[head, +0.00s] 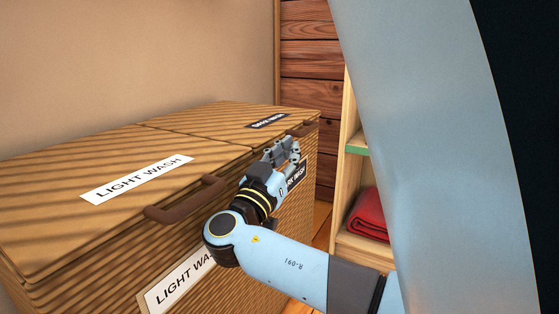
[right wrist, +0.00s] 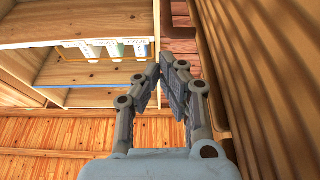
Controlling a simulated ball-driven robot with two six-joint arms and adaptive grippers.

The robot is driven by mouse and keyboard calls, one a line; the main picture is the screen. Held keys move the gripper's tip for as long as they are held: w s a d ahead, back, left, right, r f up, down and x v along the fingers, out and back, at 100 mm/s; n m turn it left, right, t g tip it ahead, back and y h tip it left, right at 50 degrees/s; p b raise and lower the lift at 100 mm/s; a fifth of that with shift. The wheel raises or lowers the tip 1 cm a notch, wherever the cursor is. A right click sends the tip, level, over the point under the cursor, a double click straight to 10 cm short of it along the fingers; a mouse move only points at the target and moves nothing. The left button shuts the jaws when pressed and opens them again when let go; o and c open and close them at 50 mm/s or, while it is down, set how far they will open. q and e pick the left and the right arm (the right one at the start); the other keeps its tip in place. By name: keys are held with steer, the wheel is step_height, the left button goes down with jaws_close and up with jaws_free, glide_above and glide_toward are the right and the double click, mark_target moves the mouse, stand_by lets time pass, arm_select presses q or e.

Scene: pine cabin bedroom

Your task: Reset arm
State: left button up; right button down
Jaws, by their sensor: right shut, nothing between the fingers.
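My right gripper (head: 287,151) is shut and empty in the head view. It is in front of the wicker hamper (head: 60,215), near its far right end and close to the dark handle of the far lid. In the right wrist view my right gripper (right wrist: 168,80) has its fingertips together, with nothing between them, and the ribbed hamper side (right wrist: 265,90) runs close along its right. My right arm comes in from the lower right of the head view. My left gripper is not in view.
The hamper's near lid carries a light wash label (head: 138,180) and a brown handle (head: 186,199). A wooden shelf (head: 352,120) with a folded red cloth (head: 368,212) stands to the right. Wooden floor (right wrist: 60,133) lies between.

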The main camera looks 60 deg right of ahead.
steer(key=v, duration=0.4)
steer(key=shift+a+r, duration=0.15)
steer(key=shift+a, duration=0.3)
